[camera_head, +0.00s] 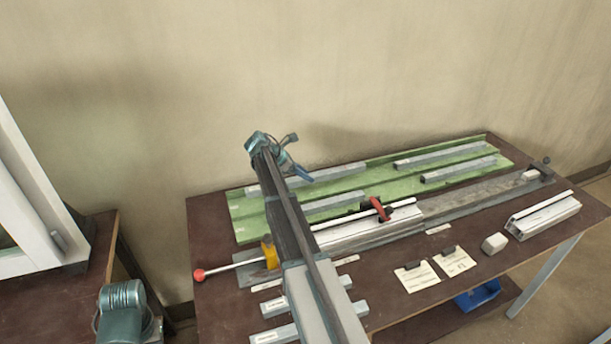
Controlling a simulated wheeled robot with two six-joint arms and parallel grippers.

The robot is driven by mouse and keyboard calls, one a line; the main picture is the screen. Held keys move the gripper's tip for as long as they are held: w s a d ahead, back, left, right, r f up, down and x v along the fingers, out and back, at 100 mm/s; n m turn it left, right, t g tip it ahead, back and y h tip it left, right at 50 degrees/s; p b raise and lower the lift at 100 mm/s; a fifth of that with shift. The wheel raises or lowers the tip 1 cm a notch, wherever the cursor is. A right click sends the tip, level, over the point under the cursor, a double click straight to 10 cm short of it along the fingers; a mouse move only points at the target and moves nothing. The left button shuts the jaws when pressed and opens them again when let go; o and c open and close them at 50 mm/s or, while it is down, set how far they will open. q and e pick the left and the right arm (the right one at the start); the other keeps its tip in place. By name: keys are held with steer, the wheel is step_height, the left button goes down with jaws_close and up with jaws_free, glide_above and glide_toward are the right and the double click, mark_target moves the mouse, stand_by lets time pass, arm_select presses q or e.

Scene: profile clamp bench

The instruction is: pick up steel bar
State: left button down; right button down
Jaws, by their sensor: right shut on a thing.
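Several grey steel bars lie on a green tray (400,187) on the brown bench. One steel bar (338,172) is at the back left of the tray, partly hidden behind my right arm. My right gripper (301,174) reaches down to this bar and is shut on it; the fingertips are small and partly hidden. I cannot tell whether the bar is clear of the tray. Other bars lie at the back right (440,155), front right (458,169) and front left (336,203) of the tray. My left gripper is not in view.
A clamp with a red handle (379,209) sits on a long rail in front of the tray. A red-knobbed lever (199,275), labelled bars (274,334), a white block (494,243), cards and a profile piece (543,214) lie nearer the front. The wall stands close behind.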

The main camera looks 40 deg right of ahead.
step_height(320, 180, up, 6)
steer(key=p, duration=0.5)
steer(key=shift+r, duration=0.25)
steer(key=shift+f, duration=0.1)
